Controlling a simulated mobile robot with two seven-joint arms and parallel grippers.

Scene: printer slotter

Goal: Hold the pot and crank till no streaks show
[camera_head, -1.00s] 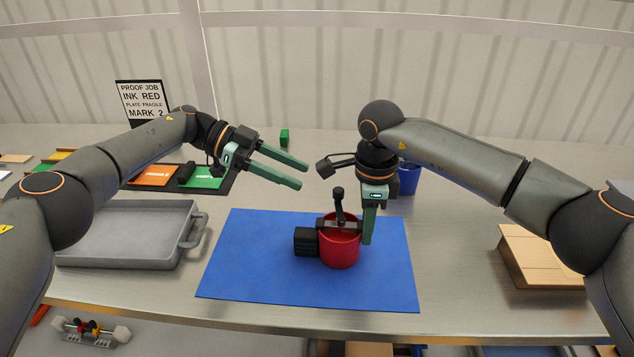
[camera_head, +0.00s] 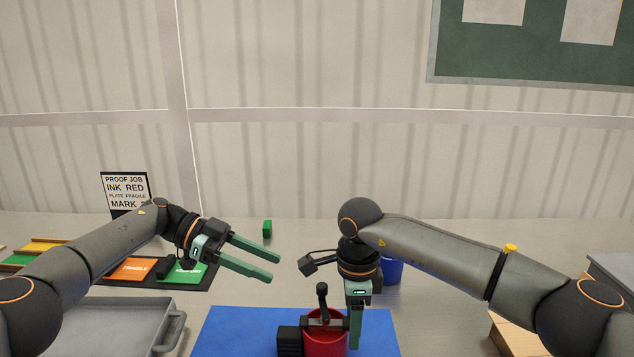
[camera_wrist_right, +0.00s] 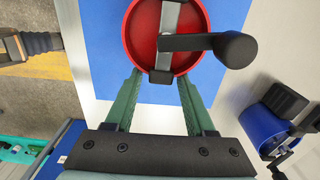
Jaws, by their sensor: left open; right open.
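The red pot (camera_head: 325,342) stands upright on the blue mat (camera_head: 232,330) at the bottom of the head view, its lower part cut off. A crank with a dark knob (camera_head: 322,290) sits on a bar across its top; the black crank handle (camera_wrist_right: 215,45) also shows in the right wrist view. A black block-shaped handle (camera_head: 290,340) sticks out at the pot's left. My right gripper (camera_head: 356,345) points down at the pot's right side; in the right wrist view its open fingers (camera_wrist_right: 160,95) reach toward the rim. My left gripper (camera_head: 275,262) is open and empty, up and left of the pot.
A blue pot (camera_head: 390,273) stands behind my right gripper. A grey tray (camera_head: 130,312) lies at left, with orange and green cards (camera_head: 134,269) behind it. A sign (camera_head: 126,193) reads "INK RED" and "MARK 2". A small green block (camera_head: 267,229) stands at the back.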

